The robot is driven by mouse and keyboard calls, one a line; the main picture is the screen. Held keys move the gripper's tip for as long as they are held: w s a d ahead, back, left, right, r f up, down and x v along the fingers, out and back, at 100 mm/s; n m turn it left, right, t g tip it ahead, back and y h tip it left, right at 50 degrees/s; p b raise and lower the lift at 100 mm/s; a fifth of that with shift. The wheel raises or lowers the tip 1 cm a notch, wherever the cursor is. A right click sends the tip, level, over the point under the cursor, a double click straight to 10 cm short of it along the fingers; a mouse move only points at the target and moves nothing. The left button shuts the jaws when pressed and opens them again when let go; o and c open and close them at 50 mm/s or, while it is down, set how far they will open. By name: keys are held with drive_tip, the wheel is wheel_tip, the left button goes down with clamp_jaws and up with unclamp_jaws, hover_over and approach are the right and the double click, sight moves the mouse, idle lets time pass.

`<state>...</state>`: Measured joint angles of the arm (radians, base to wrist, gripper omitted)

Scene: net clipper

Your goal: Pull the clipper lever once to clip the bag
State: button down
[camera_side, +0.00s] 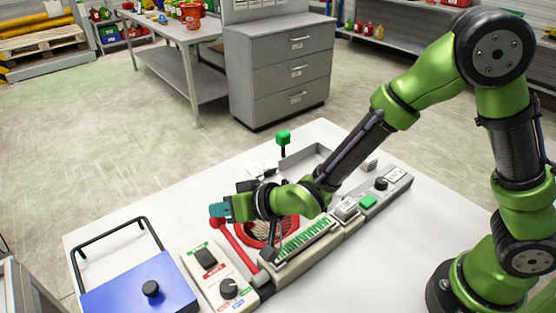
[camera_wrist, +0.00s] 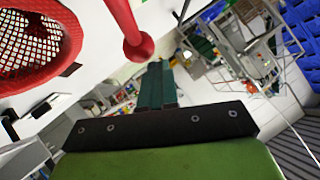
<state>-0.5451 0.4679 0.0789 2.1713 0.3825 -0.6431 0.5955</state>
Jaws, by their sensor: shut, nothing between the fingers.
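The clipper (camera_side: 322,250) is a long grey-beige unit on the white table, with a row of green clips (camera_side: 300,243). Its red lever (camera_side: 238,244) ends in a red ball knob (camera_side: 217,223), also seen in the wrist view (camera_wrist: 138,48). A red mesh bag (camera_side: 256,240) lies behind the clipper, partly hidden by my arm; its netting fills the upper left of the wrist view (camera_wrist: 28,45). My gripper (camera_side: 226,208) has teal fingers, shut and empty, close beside the knob. In the wrist view the fingertips (camera_wrist: 158,68) appear just below the knob. I cannot tell whether they touch.
A panel with a black switch and dial (camera_side: 228,291) stands left of the clipper. A blue box (camera_side: 140,287) with a black knob and handle frame sits at the table's left. A green-topped post (camera_side: 283,138) stands behind.

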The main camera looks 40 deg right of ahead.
drive_tip(key=shift+w+f, duration=0.25)
drive_tip(key=shift+f, duration=0.7)
idle(0.8)
idle(0.4)
drive_tip(key=shift+s+r, duration=0.25)
drive_tip(key=shift+r, duration=0.55)
drive_tip(key=shift+s+r, duration=0.2)
drive_tip(key=shift+r, duration=0.55)
drive_tip(key=shift+s+r, duration=0.25)
drive_tip(key=shift+r, duration=0.55)
drive_tip(key=r, duration=0.2)
drive_tip(key=s+r, duration=0.1)
drive_tip(key=r, duration=0.1)
drive_tip(key=shift+s+r, duration=0.2)
drive_tip(key=shift+r, duration=0.2)
